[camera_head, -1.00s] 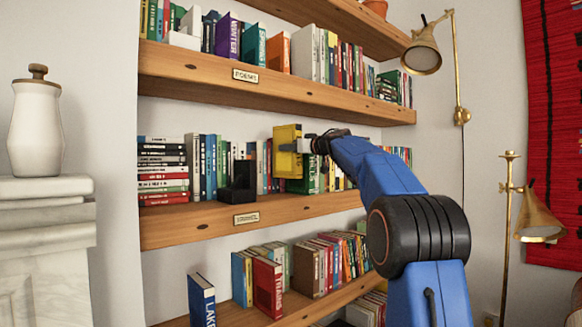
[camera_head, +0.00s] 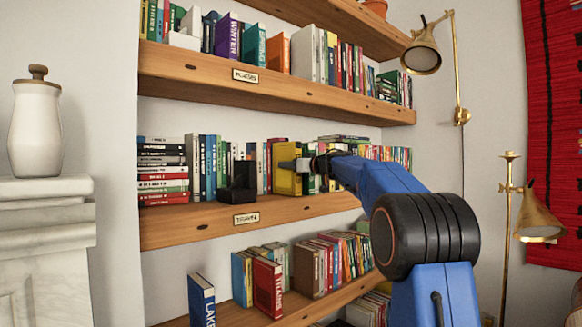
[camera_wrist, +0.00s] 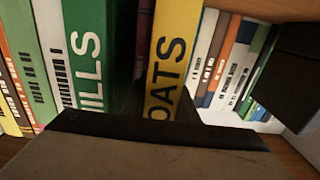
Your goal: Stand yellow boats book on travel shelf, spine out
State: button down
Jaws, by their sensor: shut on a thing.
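The yellow boats book (camera_head: 286,172) is upright at the middle shelf (camera_head: 180,225), whose front label (camera_head: 245,218) reads TRAVEL. My gripper (camera_head: 301,164) is shut on this book from its right side in the head view. In the wrist view the yellow spine (camera_wrist: 168,62) faces the camera with the letters OATS showing. Its lower part is hidden behind my gripper (camera_wrist: 150,130). I cannot tell whether its bottom touches the board.
A green book marked ILLS (camera_wrist: 92,50) stands left of the yellow book in the wrist view. A black block-like object (camera_head: 240,182) stands on the shelf left of the book in the head view. Rows of books stand behind and to both sides; another shelf (camera_head: 200,75) runs above.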

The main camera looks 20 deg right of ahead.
jog(key=c, duration=1.4)
grip_release()
jog(key=shift+f, duration=0.15)
jog(key=v, duration=1.2)
jog(key=shift+r, duration=0.25)
